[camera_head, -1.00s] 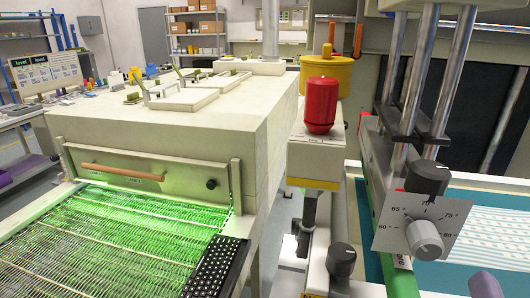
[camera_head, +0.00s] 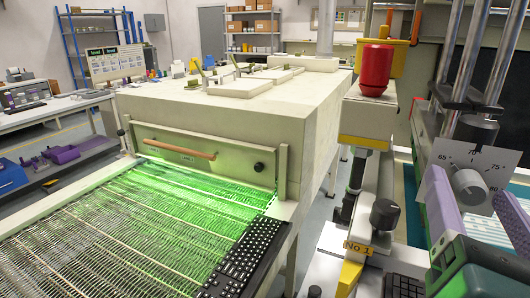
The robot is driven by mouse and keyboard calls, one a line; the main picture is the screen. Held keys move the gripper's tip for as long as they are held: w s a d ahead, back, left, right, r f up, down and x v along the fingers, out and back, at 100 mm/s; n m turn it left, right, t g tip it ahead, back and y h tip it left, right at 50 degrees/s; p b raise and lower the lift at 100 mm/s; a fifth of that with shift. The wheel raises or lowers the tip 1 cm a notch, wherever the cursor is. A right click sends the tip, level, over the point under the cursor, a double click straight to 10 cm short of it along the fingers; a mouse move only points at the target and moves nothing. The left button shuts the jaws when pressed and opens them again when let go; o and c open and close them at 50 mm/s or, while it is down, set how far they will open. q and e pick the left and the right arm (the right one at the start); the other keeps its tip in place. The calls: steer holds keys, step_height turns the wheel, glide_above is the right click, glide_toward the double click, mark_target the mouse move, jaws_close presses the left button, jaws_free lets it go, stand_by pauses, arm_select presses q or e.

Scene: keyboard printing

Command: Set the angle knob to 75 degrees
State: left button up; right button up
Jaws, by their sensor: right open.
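The angle knob (camera_head: 468,187) is a grey round knob on a light dial plate (camera_head: 500,158) at the right. My right gripper (camera_head: 471,184) has purple fingers and a green body. It is open, with one finger to the left of the knob and the other to its right. Whether either finger touches the knob cannot be told. The lower dial plate is partly hidden by the gripper. My left gripper is out of view.
Steel posts (camera_head: 470,55) and a black knob (camera_head: 476,130) stand above the dial. A red-capped post (camera_head: 375,70) is to its left. A conveyor (camera_head: 150,220) with a black keyboard (camera_head: 245,260) on its edge runs at the lower left.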

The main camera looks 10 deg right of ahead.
steer(key=shift+w+d, duration=0.1)
steer(key=shift+w, duration=0.1)
steer(key=shift+c, duration=0.2)
jaws_close()
stand_by(0.4)
